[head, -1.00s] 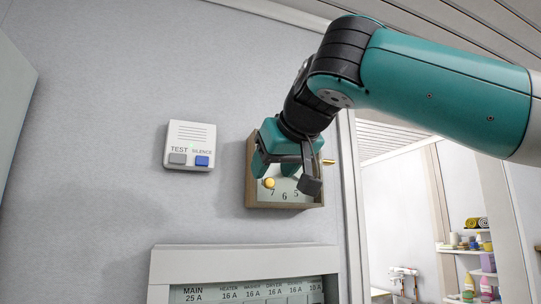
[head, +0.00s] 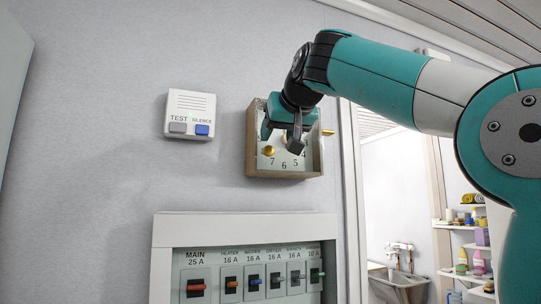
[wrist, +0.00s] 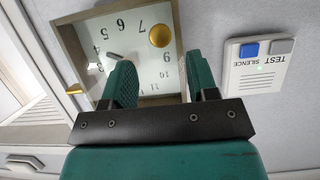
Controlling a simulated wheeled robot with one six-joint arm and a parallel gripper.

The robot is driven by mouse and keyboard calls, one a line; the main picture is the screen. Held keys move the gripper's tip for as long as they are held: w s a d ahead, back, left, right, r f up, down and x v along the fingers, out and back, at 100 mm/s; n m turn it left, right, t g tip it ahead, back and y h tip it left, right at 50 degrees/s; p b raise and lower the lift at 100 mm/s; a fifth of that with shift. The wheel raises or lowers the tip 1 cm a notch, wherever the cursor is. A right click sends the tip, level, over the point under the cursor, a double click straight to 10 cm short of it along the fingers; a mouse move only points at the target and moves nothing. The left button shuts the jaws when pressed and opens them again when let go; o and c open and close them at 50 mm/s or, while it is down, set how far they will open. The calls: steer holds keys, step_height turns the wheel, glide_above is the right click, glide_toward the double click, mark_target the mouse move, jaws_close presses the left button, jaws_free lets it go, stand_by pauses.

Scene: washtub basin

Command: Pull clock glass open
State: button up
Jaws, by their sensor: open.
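The clock is a wooden box frame (head: 310,172) on the wall with a white numbered face (head: 284,163). A round brass knob (head: 269,150) shows at its lower left, and a brass piece (head: 328,132) sticks out from its right side. In the wrist view the clock is upside down, with the knob (wrist: 160,36) ahead between the finger directions and the brass piece (wrist: 74,89) at the left edge. My gripper (head: 281,137) is open in front of the clock's upper part, hiding some of it. Its fingers (wrist: 160,82) overlap the face, empty. The glass itself is hard to make out.
A white alarm box (head: 190,114) with grey and blue buttons is left of the clock. A breaker panel (head: 245,228) sits below. A door frame is close on the right, with a room holding a sink (head: 400,277) and shelves beyond it.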

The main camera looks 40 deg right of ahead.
mark_target(270, 148)
steer(key=p+x, duration=0.1)
steer(key=x, duration=0.5)
steer(key=shift+w+r, duration=0.1)
jaws_close()
